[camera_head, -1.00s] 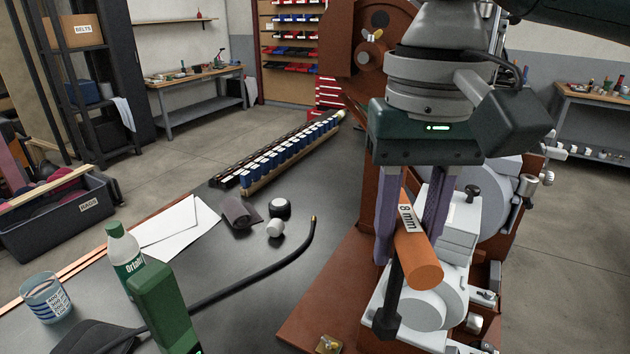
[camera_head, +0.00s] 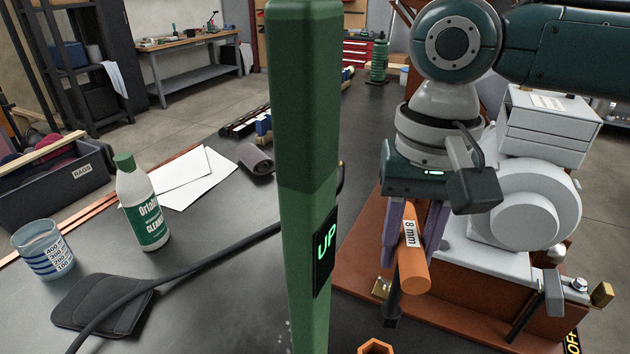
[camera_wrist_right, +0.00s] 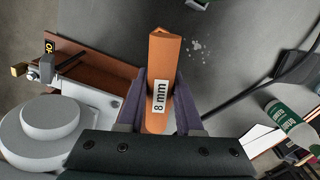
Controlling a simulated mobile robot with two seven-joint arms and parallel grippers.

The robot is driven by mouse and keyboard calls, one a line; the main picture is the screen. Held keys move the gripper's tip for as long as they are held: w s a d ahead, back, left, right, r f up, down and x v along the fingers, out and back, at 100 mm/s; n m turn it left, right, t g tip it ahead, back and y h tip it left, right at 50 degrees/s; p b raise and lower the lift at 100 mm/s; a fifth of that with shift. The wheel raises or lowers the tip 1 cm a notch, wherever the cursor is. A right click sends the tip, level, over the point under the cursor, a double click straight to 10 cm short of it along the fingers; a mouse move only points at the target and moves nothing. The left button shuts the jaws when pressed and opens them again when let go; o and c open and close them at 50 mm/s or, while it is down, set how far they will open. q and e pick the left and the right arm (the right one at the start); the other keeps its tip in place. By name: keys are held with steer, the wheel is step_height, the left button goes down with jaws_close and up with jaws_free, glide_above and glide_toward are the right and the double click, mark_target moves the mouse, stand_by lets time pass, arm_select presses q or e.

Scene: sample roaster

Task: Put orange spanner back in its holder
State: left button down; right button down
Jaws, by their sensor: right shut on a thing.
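The orange spanner (camera_head: 413,256) has a thick handle with a white "8 mm" label. My right gripper (camera_head: 408,240) is shut on it and holds it above the dark bench. In the right wrist view the handle (camera_wrist_right: 162,58) lies between my right gripper's purple fingers (camera_wrist_right: 161,110). My left gripper is not in view.
A tall green post (camera_head: 310,180) marked "UP" blocks the middle of the head view. The white-and-brown machine (camera_head: 525,210) stands close right of my gripper.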

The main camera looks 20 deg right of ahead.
steer(key=shift+r+p, duration=0.15)
steer(key=shift+p, duration=0.7)
steer(key=b, duration=0.3)
glide_above(390, 312)
steer(key=shift+w+d+f, duration=0.1)
steer(key=shift+f, duration=1.5)
steer(key=shift+w+d+f, duration=0.1)
steer(key=shift+f, duration=1.55)
steer(key=shift+f, duration=0.5)
steer(key=shift+f+b, duration=1.65)
steer(key=shift+f, duration=1.4)
